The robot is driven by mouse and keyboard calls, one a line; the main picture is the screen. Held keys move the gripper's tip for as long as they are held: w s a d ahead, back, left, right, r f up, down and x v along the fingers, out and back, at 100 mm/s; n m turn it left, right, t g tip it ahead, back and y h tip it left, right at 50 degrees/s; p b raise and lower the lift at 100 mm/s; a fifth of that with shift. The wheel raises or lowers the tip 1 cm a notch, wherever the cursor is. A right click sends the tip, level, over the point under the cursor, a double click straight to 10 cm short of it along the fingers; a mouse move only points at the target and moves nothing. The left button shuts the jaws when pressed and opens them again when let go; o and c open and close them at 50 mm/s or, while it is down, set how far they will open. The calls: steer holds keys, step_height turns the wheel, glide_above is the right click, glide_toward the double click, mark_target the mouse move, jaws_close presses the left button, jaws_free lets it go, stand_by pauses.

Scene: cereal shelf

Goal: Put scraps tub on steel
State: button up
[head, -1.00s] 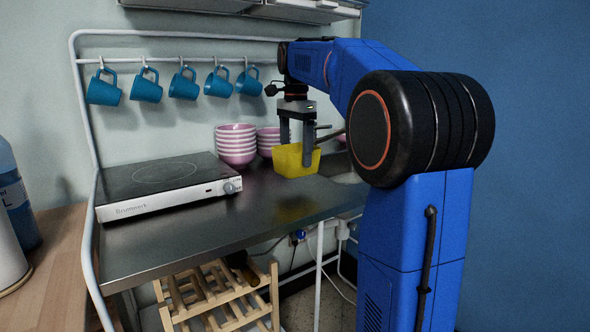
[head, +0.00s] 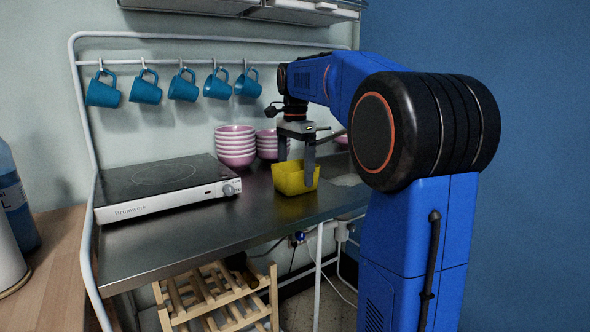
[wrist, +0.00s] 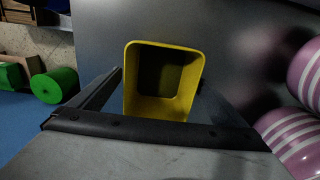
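The scraps tub (head: 293,182) is a yellow, open-topped, square tub. In the head view it is upright and low at the steel counter (head: 200,232), right of the hob, and looks to rest on it. In the wrist view the tub (wrist: 150,108) looks empty, with its dark inside showing. My gripper (head: 297,168) is above it, pointing down, with one finger on each side. In the wrist view the fingertips are right beside the tub's walls; whether they press on it or stand slightly clear I cannot tell.
A hob (head: 165,184) covers the counter's left part. Striped pink bowls (head: 236,147) are stacked just behind and left of the tub. Blue mugs (head: 183,85) hang from a rail above. The counter front between hob and tub is clear.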

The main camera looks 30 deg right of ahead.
step_height(320, 180, up, 12)
steer(key=shift+r, duration=0.15)
stand_by(0.7)
stand_by(0.4)
